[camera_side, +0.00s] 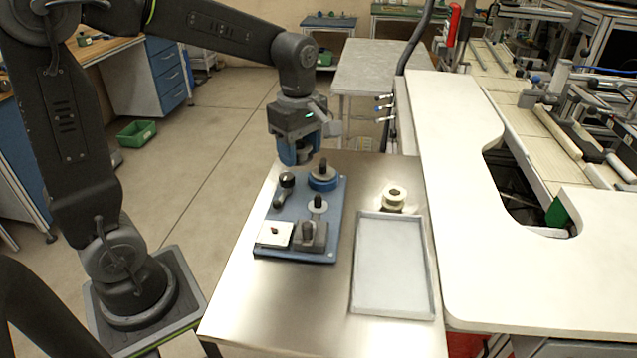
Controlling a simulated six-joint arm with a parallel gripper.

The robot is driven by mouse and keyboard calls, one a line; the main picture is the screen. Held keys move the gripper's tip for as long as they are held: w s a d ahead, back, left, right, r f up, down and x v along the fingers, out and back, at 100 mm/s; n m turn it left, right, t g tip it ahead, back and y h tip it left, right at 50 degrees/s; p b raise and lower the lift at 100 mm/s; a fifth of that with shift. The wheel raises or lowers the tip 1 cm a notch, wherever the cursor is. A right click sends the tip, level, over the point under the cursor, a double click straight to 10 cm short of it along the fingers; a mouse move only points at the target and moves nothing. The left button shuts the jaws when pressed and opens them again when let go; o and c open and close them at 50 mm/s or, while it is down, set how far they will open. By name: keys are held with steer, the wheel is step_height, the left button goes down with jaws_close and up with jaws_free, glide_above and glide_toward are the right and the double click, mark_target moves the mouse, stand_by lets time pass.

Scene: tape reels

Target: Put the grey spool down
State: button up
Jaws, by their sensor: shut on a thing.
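My gripper (303,158) is in the upper middle of the side view, above the far edge of the metal table (290,330). Its blue fingers are shut on a small dark grey thing (307,155), which looks like the grey spool. The fingers hide much of it, and it appears held above the blue fixture plate (265,243). A blue round part with a dark post (323,178) stands on the plate just below and right of my gripper. A shallow pale tray (393,316) lies to the right of the plate.
A cream spool (394,195) stands on the table behind the tray. The plate also carries a dark knobbed lever (284,190), a post with a pale disc (318,206), a white block (274,234) and a grey block (310,238). The tray looks empty. The table's front is clear.

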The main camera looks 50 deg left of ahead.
mark_target(319, 196)
steer(key=d+f, duration=0.1)
steer(key=w+d, duration=0.1)
steer(key=d+f, duration=0.1)
steer(key=shift+w+d+f, duration=0.25)
steer(key=shift+w+f, duration=0.05)
steer(key=shift+w, duration=0.05)
steer(key=shift+f, duration=1.85)
steer(key=shift+f, duration=0.15)
steer(key=shift+f, duration=0.45)
steer(key=o, duration=0.9)
